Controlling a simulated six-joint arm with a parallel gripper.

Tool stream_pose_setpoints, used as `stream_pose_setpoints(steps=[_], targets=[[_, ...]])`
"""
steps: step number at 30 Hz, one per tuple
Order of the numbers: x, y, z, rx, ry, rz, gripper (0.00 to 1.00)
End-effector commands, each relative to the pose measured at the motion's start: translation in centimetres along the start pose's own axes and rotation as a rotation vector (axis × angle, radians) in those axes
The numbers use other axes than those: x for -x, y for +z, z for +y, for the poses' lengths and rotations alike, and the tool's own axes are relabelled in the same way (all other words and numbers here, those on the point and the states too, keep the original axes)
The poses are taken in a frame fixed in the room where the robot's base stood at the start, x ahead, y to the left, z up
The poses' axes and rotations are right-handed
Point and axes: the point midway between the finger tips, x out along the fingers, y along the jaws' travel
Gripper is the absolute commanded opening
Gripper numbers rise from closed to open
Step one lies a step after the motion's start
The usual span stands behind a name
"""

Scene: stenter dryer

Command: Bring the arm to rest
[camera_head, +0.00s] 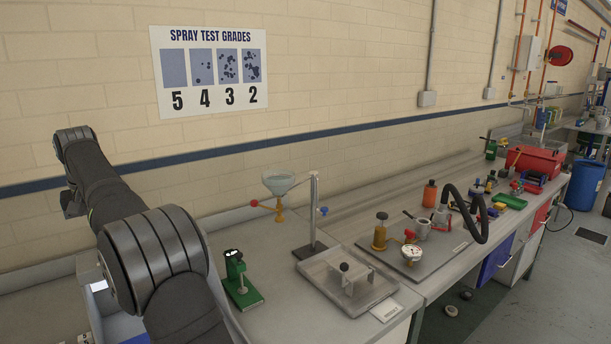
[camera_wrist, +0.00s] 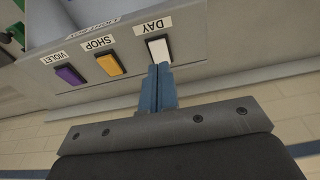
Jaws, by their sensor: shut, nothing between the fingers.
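My gripper (camera_wrist: 160,72) shows in the wrist view, its blue-grey fingers shut together with nothing between them. The fingertips are just below the white button labelled DAY (camera_wrist: 158,48) in the picture. I cannot tell whether they touch it or the panel. An orange button labelled SHOP (camera_wrist: 109,64) and a purple button labelled VIOLET (camera_wrist: 70,75) sit to the left on the same grey panel (camera_wrist: 210,52). In the head view my arm runs along the left side, and my gripper is out of sight there.
In the head view, a green stand (camera_head: 238,280) is close right of my arm. A funnel (camera_head: 279,183) on a metal stand, a clear tray (camera_head: 347,285) and a grey board (camera_head: 415,255) with fittings crowd the bench. The wall carries a spray test chart (camera_head: 209,70).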

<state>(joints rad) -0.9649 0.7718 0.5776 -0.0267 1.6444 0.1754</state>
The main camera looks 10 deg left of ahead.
Motion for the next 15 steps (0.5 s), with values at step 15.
stream_pose_setpoints(steps=[15], targets=[[8.3, 0.3, -0.1, 0.001, 0.0, 0.047, 0.0]])
